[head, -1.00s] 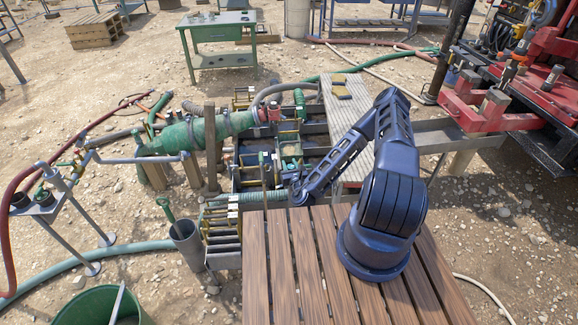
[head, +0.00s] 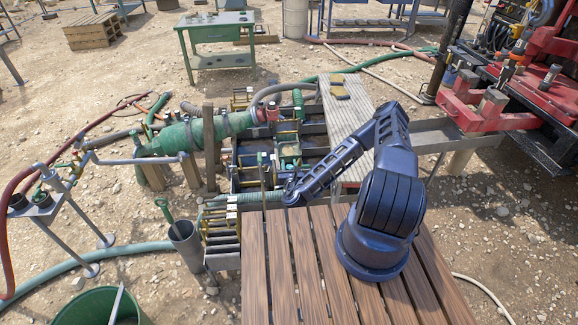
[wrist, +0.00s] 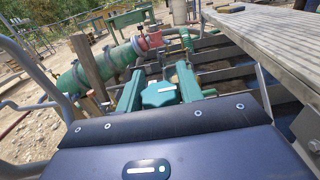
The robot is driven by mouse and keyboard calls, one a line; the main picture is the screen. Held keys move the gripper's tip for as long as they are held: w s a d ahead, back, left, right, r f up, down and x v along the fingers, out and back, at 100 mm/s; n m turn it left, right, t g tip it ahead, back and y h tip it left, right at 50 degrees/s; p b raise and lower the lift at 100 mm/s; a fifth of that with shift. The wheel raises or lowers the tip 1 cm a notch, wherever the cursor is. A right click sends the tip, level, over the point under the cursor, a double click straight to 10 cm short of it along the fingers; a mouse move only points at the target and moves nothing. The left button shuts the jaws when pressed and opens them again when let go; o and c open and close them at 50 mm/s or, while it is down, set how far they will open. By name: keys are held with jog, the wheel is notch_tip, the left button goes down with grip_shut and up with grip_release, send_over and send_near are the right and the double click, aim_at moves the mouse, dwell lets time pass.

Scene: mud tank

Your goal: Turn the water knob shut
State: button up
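I cannot pick out the water knob with certainty. In the head view, a pipe stand with small fittings (head: 84,150) and hoses is at the left, far from my arm. A thick green pipe (head: 195,135) runs to a red fitting (head: 268,115) at the tank; the red fitting also shows in the wrist view (wrist: 150,42). My gripper (wrist: 160,70) has two teal fingers standing apart, with no clear grip on anything. A teal block (wrist: 160,94) with a white strip shows between them; I cannot tell if they touch it. In the head view my arm's end is at the tank's near edge.
The divided tank (head: 250,185) has walls and posts close to the arm. A plank walkway (head: 345,110) is right of it, and slatted wooden decking (head: 285,270) lies in front. A grey bucket (head: 187,245) stands left of the decking. Open gravel lies farther left.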

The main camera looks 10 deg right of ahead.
jog(key=shift+o, duration=1.4)
jog(key=shift+s, duration=0.1)
jog(key=shift+s+f, duration=0.15)
jog(key=shift+s, duration=0.5)
jog(key=s, duration=0.9)
jog(key=shift+s, duration=0.2)
jog(key=shift+a, duration=0.1)
